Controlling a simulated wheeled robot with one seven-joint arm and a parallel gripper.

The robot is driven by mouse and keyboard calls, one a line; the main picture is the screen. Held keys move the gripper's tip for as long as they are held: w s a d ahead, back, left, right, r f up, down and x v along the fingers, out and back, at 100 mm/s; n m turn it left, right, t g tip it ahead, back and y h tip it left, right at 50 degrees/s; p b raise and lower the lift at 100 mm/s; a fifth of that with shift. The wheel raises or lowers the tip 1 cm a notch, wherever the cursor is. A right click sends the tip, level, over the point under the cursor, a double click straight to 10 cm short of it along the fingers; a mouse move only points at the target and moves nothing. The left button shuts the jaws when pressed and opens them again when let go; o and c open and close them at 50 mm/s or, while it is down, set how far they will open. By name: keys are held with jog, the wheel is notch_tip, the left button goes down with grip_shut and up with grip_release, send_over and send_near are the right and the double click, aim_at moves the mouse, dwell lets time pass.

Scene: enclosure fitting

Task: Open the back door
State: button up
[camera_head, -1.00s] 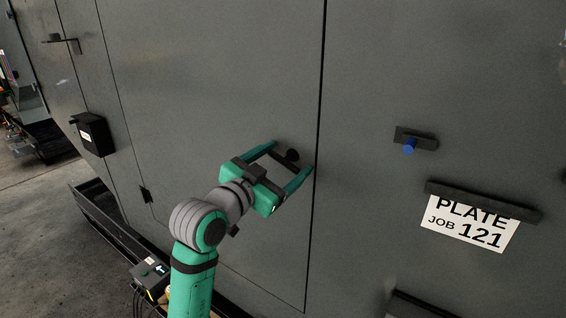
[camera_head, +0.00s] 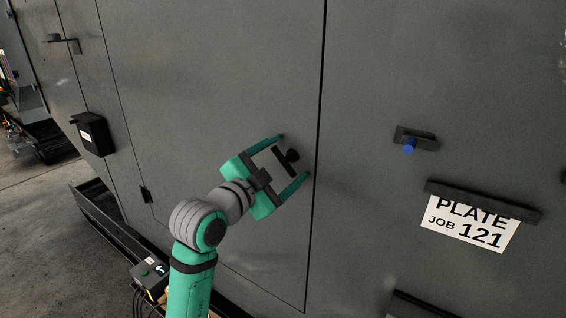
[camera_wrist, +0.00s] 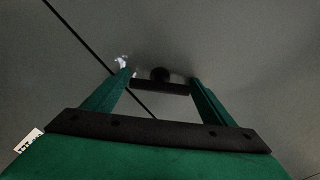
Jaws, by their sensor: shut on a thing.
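The large grey door panel (camera_head: 200,90) fills the middle of the head view. A dark seam runs down its right edge, and the panel looks flush with the neighbouring panel. A black bar handle (camera_head: 284,163) with a round knob sits near that seam. My green gripper (camera_head: 294,157) is at the handle, its two fingers at the bar's ends, shut on it. The bar slants down to the right. In the wrist view the handle (camera_wrist: 160,88) spans between the fingers, with the dark knob behind it.
Right of the seam are a blue peg on a black bracket (camera_head: 410,146) and a sign reading PLATE JOB 121 (camera_head: 469,222). A black box (camera_head: 91,134) is fixed on the left. A dark low rail (camera_head: 105,225) runs along the base; open floor lies left.

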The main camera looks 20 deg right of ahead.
jog(key=shift+s+d, duration=0.1)
jog(key=o, duration=1)
jog(key=shift+s+a, duration=0.25)
jog(key=shift+a, duration=0.2)
jog(key=v, duration=1)
jog(key=shift+d, duration=0.1)
jog(key=shift+f, duration=0.1)
